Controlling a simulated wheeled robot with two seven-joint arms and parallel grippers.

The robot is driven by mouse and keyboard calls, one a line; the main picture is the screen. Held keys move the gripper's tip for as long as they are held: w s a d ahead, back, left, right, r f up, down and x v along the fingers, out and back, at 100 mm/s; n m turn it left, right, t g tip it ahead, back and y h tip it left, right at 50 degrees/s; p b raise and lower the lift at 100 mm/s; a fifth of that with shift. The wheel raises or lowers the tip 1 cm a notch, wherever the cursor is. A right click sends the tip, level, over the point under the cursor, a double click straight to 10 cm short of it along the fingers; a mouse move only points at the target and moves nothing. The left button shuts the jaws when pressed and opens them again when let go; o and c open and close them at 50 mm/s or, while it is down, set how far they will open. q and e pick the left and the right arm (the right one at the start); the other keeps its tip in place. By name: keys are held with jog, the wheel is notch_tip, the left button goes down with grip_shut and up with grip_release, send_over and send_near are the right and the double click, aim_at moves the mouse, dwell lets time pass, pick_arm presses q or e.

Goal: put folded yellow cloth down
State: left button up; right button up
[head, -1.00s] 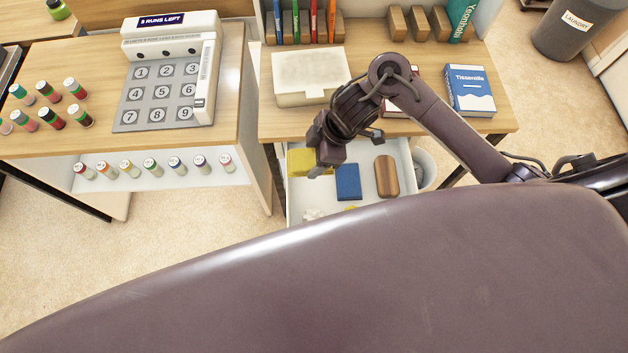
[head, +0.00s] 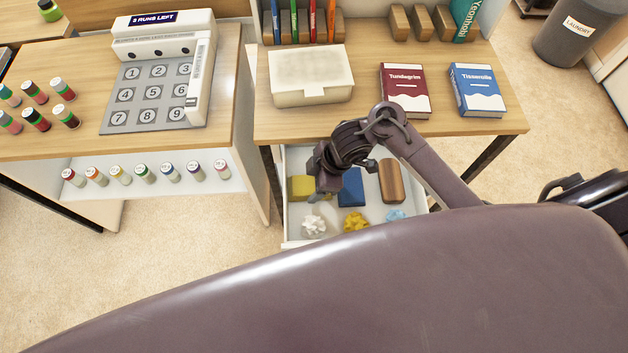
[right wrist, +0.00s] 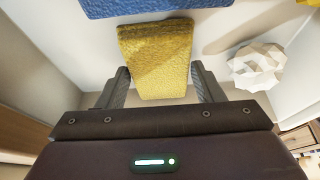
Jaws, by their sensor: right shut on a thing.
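The folded yellow cloth (head: 301,187) is at the left of the open white drawer (head: 371,187). In the right wrist view the cloth (right wrist: 160,60) sits between the two fingers of my right gripper (right wrist: 162,85), which is shut on it. In the head view my right gripper (head: 322,188) covers part of the cloth. I cannot tell whether the cloth touches the drawer floor. A blue folded cloth (head: 351,188) lies to its right; its edge also shows in the right wrist view (right wrist: 150,7). My left gripper is not in view.
The drawer also holds a brown block (head: 391,181), crumpled white paper (head: 313,225), a yellow crumpled piece (head: 355,221) and a light-blue one (head: 395,215). Above is the desk top (head: 290,125) with a cream box (head: 311,77), a maroon book (head: 405,91) and a blue book (head: 476,91).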

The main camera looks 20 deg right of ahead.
jog(key=shift+f, duration=0.15)
jog(key=o, duration=0.9)
jog(key=shift+d+r, duration=0.1)
jog(key=shift+r, duration=0.35)
jog(key=p+v, duration=0.4)
jog(key=v, duration=0.7)
jog(key=shift+s+r+p, duration=0.1)
jog(key=shift+r+p, duration=0.15)
jog(key=shift+p, duration=0.05)
